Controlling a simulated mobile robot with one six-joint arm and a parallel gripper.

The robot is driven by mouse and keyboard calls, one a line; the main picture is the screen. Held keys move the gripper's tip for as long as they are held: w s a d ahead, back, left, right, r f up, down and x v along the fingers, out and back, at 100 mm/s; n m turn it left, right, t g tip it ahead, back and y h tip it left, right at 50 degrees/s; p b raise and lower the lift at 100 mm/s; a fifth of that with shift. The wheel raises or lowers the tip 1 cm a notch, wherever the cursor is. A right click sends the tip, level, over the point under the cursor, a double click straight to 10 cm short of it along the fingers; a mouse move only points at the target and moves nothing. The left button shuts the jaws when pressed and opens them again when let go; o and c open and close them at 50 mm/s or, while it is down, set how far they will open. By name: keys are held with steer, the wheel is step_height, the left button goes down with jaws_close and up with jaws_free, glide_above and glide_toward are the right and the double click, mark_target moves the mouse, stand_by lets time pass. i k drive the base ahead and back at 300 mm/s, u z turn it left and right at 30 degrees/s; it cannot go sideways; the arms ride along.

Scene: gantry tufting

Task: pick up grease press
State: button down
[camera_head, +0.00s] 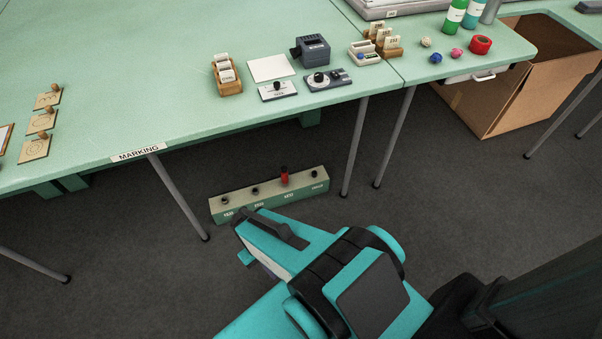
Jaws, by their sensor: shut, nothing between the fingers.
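A long pale green-grey rack (240,212) stands on the floor below the front edge of the table. It has several black-ringed sockets along its top and small labels on its front. A red upright tool (284,177) stands in one socket; no other thing in view looks more like the grease press, but I cannot read its label. My teal and black gripper (243,250) is in front of the rack's left part, apart from the red tool.
The green table (150,85) overhangs the rack, with thin grey legs on both sides. It carries stamps, a wooden card holder (228,88) and a dark blue device (311,51). A cardboard box (510,100) stands under the right table. Dark floor around the rack is clear.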

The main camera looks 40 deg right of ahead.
mark_target(284, 176)
steer(key=z, duration=0.85)
steer(key=k, duration=0.95)
steer(key=i, duration=0.75)
steer(key=z, duration=0.05)
